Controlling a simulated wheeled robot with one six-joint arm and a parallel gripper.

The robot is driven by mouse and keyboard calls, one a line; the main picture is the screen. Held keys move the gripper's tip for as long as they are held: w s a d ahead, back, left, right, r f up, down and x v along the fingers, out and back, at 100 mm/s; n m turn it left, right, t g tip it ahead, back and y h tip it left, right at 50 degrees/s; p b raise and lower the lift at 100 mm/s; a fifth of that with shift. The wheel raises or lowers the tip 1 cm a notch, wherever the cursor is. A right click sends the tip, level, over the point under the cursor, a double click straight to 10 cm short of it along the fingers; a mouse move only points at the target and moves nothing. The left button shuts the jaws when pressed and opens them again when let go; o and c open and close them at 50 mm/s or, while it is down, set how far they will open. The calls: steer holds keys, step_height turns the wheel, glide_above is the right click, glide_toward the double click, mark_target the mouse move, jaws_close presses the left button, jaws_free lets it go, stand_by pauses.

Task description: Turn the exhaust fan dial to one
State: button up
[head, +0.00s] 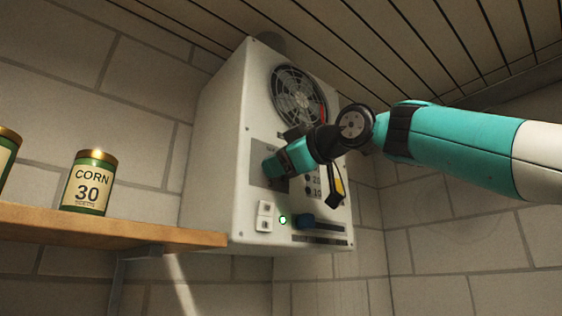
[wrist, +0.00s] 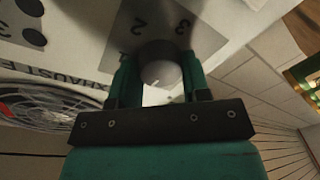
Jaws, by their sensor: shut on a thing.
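The exhaust fan unit (head: 222,150) is a pale box on the brick wall, with a round fan (head: 298,95) above and a grey dial plate (head: 258,152) below it. My gripper (head: 272,166) is at that plate and hides the dial in the head view. In the wrist view, the round grey dial (wrist: 162,73) sits between the two green fingers of my gripper (wrist: 160,62), which are shut on it. The numbers 2 and 3 show on the dial plate (wrist: 205,38) beyond it. I cannot tell which number the dial points to.
A wooden shelf (head: 120,228) at the left holds a can labelled CORN 30 (head: 88,182) and part of another can (head: 6,152).

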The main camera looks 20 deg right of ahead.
steer(key=m, duration=0.4)
steer(key=m+b, duration=0.1)
steer(key=m, duration=0.3)
steer(key=m+t, duration=0.1)
steer(key=m, duration=0.3)
steer(key=shift+f+h, duration=0.25)
steer(key=shift+h, duration=0.05)
steer(key=shift+w, duration=0.1)
stand_by(0.3)
steer(key=o, duration=0.9)
steer(key=shift+o, duration=0.2)
steer(key=shift+r, duration=0.1)
